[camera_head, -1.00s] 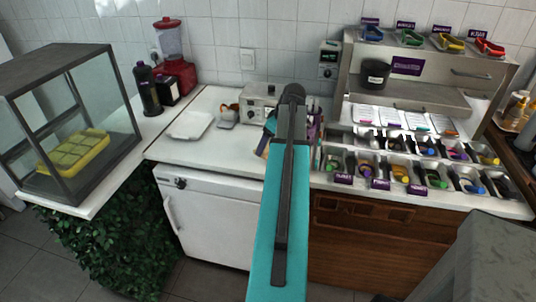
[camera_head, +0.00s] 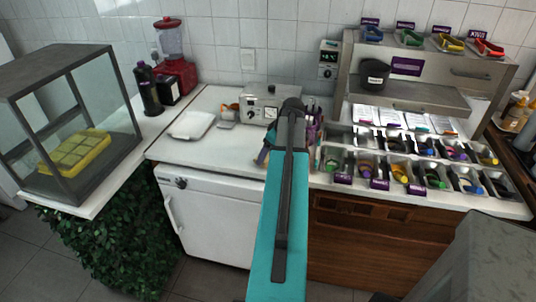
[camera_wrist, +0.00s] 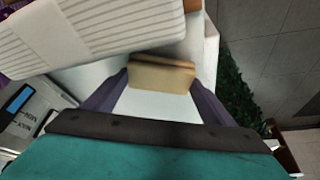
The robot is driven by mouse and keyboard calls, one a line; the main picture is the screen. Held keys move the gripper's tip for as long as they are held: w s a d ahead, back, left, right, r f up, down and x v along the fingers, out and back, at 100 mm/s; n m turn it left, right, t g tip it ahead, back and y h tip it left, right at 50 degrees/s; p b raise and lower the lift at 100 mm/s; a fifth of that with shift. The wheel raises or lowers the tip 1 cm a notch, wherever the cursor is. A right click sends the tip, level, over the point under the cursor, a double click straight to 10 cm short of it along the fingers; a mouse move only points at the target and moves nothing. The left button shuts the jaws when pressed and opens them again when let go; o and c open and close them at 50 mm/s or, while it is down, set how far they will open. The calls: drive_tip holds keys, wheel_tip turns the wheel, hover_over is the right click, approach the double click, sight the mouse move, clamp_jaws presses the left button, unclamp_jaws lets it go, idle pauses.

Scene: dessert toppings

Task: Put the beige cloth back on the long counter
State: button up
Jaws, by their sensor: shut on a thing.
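The beige cloth (camera_wrist: 161,77) is a small folded piece between the two purple fingers of my gripper (camera_wrist: 161,73) in the wrist view. The gripper is shut on it. A plain white surface lies behind the cloth in that view; how far below it is, I cannot tell. The white long counter (camera_head: 225,153) runs along the tiled wall in the head view. My teal arm reaches over its front edge, and only bits of the purple fingers show beside the arm. The cloth is hidden there behind my arm.
A white tray (camera_head: 191,125) and a white machine with knobs (camera_head: 259,109) stand on the counter left of my arm. Topping bins (camera_head: 400,170) fill the right part. A glass case (camera_head: 75,125) stands at left. Some bare counter shows in front of the tray.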

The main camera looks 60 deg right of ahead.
drive_tip(key=shift+f, duration=0.4)
drive_tip(key=shift+f, duration=0.15)
drive_tip(key=o, duration=0.9)
drive_tip(key=shift+r, duration=0.25)
drive_tip(key=shift+b+v, duration=1.05)
drive_tip(key=shift+v, duration=4.95)
